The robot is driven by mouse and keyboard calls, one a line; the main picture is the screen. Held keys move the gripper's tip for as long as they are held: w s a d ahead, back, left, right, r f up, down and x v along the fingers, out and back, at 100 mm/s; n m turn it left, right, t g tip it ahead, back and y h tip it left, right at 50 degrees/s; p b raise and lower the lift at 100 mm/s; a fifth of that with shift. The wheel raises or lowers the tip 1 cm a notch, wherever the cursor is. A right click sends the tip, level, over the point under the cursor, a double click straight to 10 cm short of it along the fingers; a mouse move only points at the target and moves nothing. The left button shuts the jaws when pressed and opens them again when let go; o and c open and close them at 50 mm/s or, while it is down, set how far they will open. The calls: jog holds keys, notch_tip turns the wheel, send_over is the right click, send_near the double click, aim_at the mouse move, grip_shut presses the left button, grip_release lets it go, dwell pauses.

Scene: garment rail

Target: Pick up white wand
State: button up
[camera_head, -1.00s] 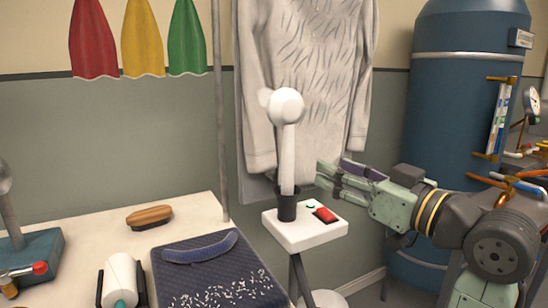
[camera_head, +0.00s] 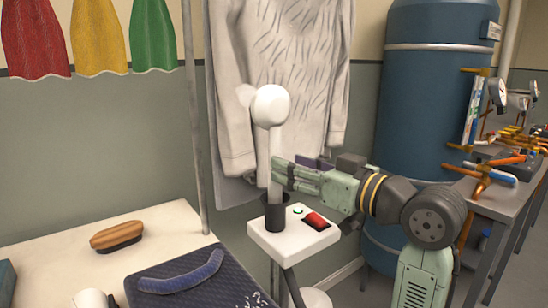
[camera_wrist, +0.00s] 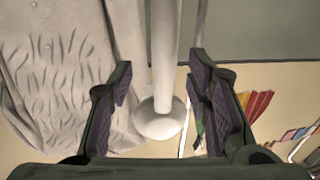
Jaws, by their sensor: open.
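The white wand (camera_head: 275,150) stands upright in a black holder (camera_head: 275,215) on a small white stand (camera_head: 293,236). Its round head is at the top. My gripper (camera_head: 277,174) is open at the lower part of the wand's shaft, just above the holder, coming from the right. In the wrist view the wand (camera_wrist: 165,60) runs between the two open fingers of my gripper (camera_wrist: 163,88), with clearance on both sides. Whether a finger touches the shaft cannot be told.
A pale garment (camera_head: 280,80) hangs close behind the wand, beside a rail post (camera_head: 194,130). A wooden brush (camera_head: 117,236) and a dark pad (camera_head: 195,275) are at left. A blue tank (camera_head: 430,110) stands behind my arm.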

jog(key=x, duration=0.2)
jog(key=p+x, duration=0.1)
jog(key=x, duration=0.2)
jog(key=shift+s+a+f, duration=0.1)
jog(key=shift+a+f, duration=0.1)
jog(key=shift+c, duration=0.4)
grip_shut()
